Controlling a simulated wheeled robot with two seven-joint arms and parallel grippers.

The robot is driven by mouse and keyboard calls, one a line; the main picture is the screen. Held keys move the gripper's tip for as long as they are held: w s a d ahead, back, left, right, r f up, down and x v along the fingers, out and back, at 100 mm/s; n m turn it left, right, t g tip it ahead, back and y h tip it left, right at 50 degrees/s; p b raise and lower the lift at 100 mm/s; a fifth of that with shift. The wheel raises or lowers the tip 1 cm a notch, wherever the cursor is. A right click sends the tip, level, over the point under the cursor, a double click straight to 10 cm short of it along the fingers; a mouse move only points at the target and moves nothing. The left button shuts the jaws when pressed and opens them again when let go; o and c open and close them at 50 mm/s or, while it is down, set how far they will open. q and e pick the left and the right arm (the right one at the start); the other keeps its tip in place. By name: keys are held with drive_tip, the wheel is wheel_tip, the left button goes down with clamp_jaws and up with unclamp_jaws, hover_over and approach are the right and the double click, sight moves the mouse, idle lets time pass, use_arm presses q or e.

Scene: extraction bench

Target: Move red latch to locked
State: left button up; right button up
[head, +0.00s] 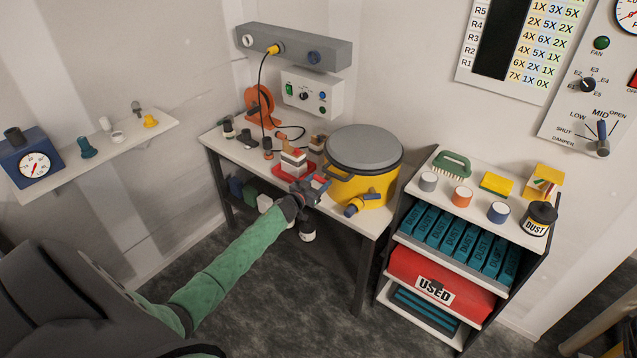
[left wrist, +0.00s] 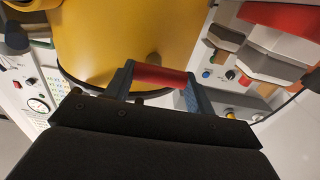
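The red latch (left wrist: 160,76) shows in the left wrist view as a short red bar in front of the yellow drum. In the head view it is a small red patch (head: 319,179) low on the left side of the drum (head: 352,185). My left gripper (head: 320,183) is at the latch. In the left wrist view its two dark fingers (left wrist: 160,78) meet the two ends of the bar, so it looks shut on it. The latch's mount and position marks are hidden. My right gripper is not in view.
A red-based stand (head: 293,163) is close left of my gripper. The white bench (head: 345,222) also holds an orange reel (head: 259,104). A shelf unit (head: 485,220) stands right.

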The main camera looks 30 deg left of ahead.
use_arm(q)
drive_tip(key=shift+c, duration=0.6)
